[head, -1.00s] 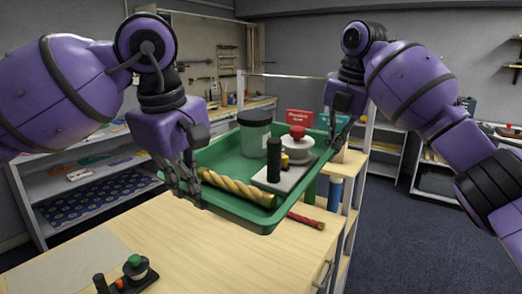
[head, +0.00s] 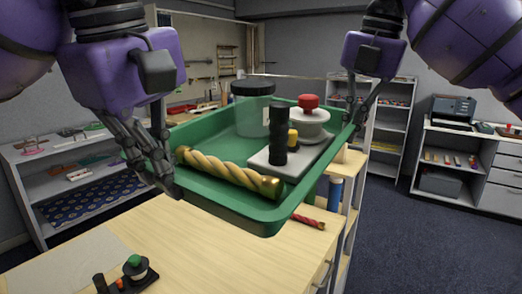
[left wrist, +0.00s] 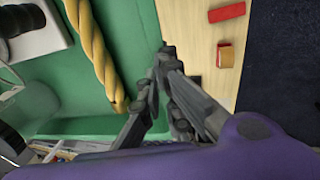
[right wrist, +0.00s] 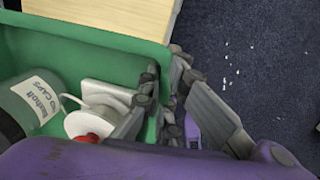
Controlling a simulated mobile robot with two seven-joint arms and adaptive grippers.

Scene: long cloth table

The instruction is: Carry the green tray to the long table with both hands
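The green tray (head: 240,211) is held up above the wooden bench by both my grippers, roughly level. My left gripper (head: 160,160) is shut on the tray's left rim; the left wrist view shows its fingers (left wrist: 160,90) closed on that wall. My right gripper (head: 355,112) is shut on the right rim, with its fingers (right wrist: 162,100) closed there in the right wrist view. In the tray lie a twisted golden rod (head: 225,170), a lidded clear jar (head: 252,112), and a white board (head: 262,162) with a black cylinder (head: 278,135). A white spool with a red knob (head: 309,108) sits beside it.
The wooden bench (head: 190,250) is below, with a small black stand (head: 130,276) at its front and a red rod (head: 308,221) near its right edge. Shelves stand left (head: 80,170) and behind. Dark floor (head: 410,240) is open at right.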

